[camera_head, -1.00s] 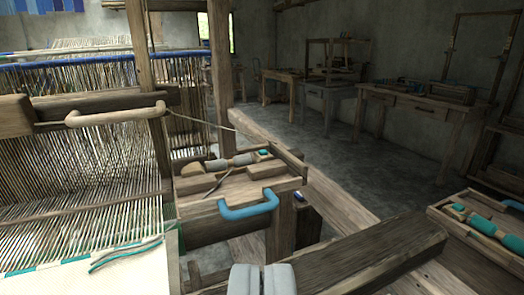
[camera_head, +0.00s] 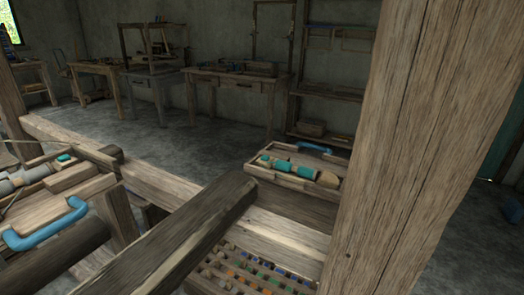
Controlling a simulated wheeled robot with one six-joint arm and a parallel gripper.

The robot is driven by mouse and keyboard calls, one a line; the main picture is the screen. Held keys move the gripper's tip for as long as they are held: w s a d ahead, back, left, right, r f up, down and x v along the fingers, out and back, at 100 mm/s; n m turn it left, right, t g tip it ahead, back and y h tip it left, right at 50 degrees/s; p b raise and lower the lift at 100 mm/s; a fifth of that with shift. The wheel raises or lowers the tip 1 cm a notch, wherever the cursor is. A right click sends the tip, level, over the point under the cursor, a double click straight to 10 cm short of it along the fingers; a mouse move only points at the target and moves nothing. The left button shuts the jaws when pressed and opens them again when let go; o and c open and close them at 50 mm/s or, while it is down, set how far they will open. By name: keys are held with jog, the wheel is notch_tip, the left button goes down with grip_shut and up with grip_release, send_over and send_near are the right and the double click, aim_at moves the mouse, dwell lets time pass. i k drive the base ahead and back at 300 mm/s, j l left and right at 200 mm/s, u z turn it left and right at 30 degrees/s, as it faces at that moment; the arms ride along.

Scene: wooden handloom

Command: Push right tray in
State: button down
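The right tray (camera_head: 286,181) is a shallow wooden tray right of centre. It holds teal spools and a pale wooden piece. Its blue handle (camera_head: 314,147) is on the far side. The tray sits at the far end of a plank surface (camera_head: 285,236). A thick post hides its right end. A second wooden tray (camera_head: 70,205) is at the left edge, with a blue handle (camera_head: 48,224) facing me and grey and teal spools in it. My gripper does not show in this view, and nothing visible touches either tray.
A thick upright post (camera_head: 415,150) fills the right side. A heavy slanting beam (camera_head: 175,240) crosses between me and the trays. A rack of small coloured spools (camera_head: 262,268) is below. Open floor (camera_head: 175,145) lies beyond, before workbenches (camera_head: 235,82) and shelves.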

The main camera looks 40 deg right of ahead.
aim_at(339, 166)
jog(key=k+j+u, duration=0.2)
jog(key=k, duration=0.45)
jog(key=l+u, duration=0.5)
jog(key=u, duration=0.2)
jog(key=k+l+u, duration=0.1)
jog(key=l+u, duration=0.25)
jog(key=k+l, duration=0.15)
jog(key=l, duration=0.35)
jog(key=k+l, duration=0.2)
jog(key=l, duration=0.3)
jog(key=k+l, duration=0.15)
jog(key=l, duration=0.35)
jog(key=k+l, duration=0.15)
jog(key=l, duration=0.35)
jog(key=k+l, duration=0.2)
jog(key=l, duration=0.3)
jog(key=k+l, duration=0.15)
jog(key=l, duration=0.35)
jog(key=k+l, duration=0.15)
jog(key=l, duration=0.35)
jog(key=k+l, duration=0.15)
jog(key=l, duration=0.35)
